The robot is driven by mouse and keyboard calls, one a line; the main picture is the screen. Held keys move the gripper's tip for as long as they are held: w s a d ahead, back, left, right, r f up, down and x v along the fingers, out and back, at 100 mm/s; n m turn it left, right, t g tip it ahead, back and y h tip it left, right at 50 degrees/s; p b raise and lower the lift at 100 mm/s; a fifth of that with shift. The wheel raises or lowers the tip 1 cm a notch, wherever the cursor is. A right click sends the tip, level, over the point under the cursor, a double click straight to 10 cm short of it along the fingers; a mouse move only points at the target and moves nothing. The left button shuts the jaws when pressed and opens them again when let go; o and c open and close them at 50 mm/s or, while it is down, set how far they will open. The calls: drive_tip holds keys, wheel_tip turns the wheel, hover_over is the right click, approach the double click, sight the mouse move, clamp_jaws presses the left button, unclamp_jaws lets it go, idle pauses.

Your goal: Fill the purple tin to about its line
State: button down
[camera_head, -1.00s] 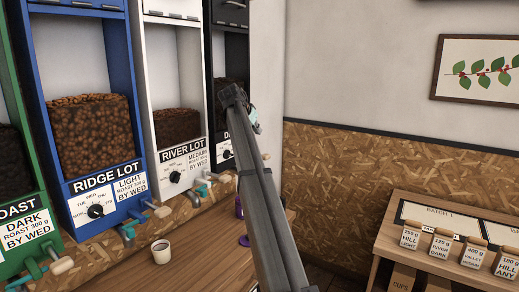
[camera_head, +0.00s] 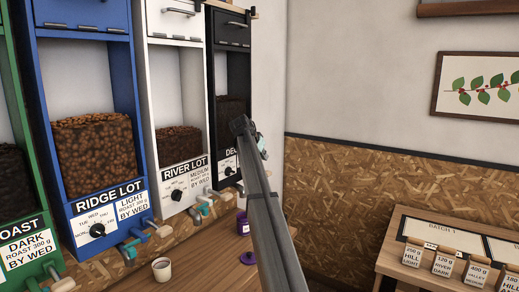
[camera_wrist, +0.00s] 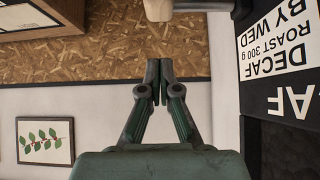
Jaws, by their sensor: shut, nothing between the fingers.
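The purple tin (camera_head: 243,226) stands on the wooden counter below the black dispenser (camera_head: 231,70), partly hidden by my arm; its fill line and contents cannot be made out. A purple lid (camera_head: 248,258) lies on the counter in front of it. The black dispenser holds dark beans; its DECAF label (camera_wrist: 278,50) shows upside down in the wrist view. My gripper (camera_wrist: 160,75) is shut and empty in the wrist view, close to the dispenser's front and a pale wooden knob (camera_wrist: 158,9). In the head view my arm hides most of it.
Green, blue (camera_head: 119,50) and white (camera_head: 196,60) dispensers stand in a row to the left, with handles sticking out over the counter. A white cup (camera_head: 162,270) stands on the counter.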

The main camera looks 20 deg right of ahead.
sight(269, 171)
drive_tip(key=f, duration=0.1)
drive_tip(key=d+f+p, duration=0.1)
drive_tip(key=w+f, duration=0.1)
drive_tip(key=shift+d+f, duration=0.25)
drive_tip(key=shift+f, duration=0.1)
drive_tip(key=shift+f+p, duration=0.45)
drive_tip(key=shift+f, duration=0.6)
